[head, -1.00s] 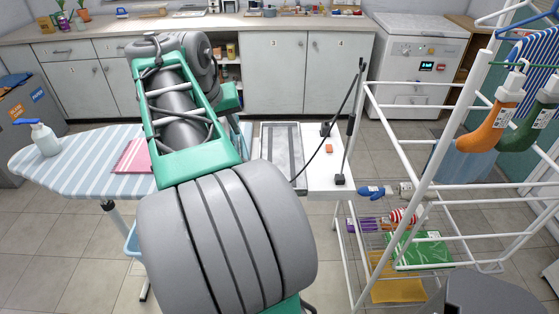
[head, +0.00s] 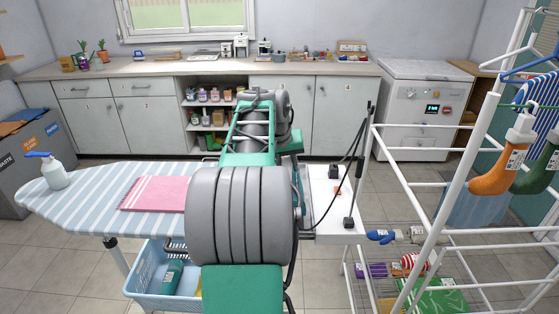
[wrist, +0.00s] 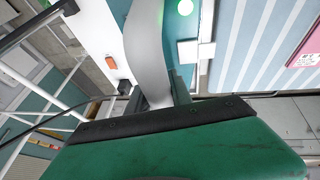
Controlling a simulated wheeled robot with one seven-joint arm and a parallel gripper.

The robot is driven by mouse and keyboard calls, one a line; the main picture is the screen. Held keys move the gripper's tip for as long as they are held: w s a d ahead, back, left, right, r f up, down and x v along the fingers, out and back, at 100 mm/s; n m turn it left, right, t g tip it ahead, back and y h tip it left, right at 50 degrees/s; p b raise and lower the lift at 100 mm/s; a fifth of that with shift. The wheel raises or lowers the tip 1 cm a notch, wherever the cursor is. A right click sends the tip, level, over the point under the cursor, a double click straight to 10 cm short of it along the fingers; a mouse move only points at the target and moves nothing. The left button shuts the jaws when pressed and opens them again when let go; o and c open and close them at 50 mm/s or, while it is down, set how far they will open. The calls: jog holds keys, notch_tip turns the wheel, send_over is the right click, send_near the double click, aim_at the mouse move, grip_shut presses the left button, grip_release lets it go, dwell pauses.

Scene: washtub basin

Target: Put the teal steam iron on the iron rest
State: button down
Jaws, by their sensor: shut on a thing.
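My gripper (wrist: 165,98) shows in part in the wrist view, with its scuffed green housing filling the bottom. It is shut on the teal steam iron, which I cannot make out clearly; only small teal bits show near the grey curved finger. In the head view my arm hides the gripper and the iron. The white end surface (head: 325,222) beside the ironing board has an orange switch (wrist: 97,62) and black posts. The grey iron rest tray on it is hidden behind my arm in the head view. The gripper is close over this white end.
The striped ironing board (head: 95,190) holds a pink cloth (head: 155,194) and a spray bottle (head: 52,172). A blue basket (head: 165,290) is below. A white drying rack (head: 450,190) stands close on the right. A black cord (wrist: 45,122) runs near the gripper.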

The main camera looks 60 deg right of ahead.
jog(key=shift+d+f, duration=0.35)
jog(key=shift+d, duration=0.3)
jog(key=shift+d+f, duration=0.15)
jog(key=shift+f, duration=0.8)
jog(key=shift+d+f, duration=0.15)
jog(key=shift+f, duration=0.8)
jog(key=shift+f, duration=0.1)
jog(key=c, duration=1.6)
grip_release()
jog(key=shift+a+f, duration=0.1)
jog(key=shift+f, duration=0.15)
jog(key=o, duration=0.5)
jog(key=shift+c, duration=0.2)
jog(key=shift+r, duration=0.15)
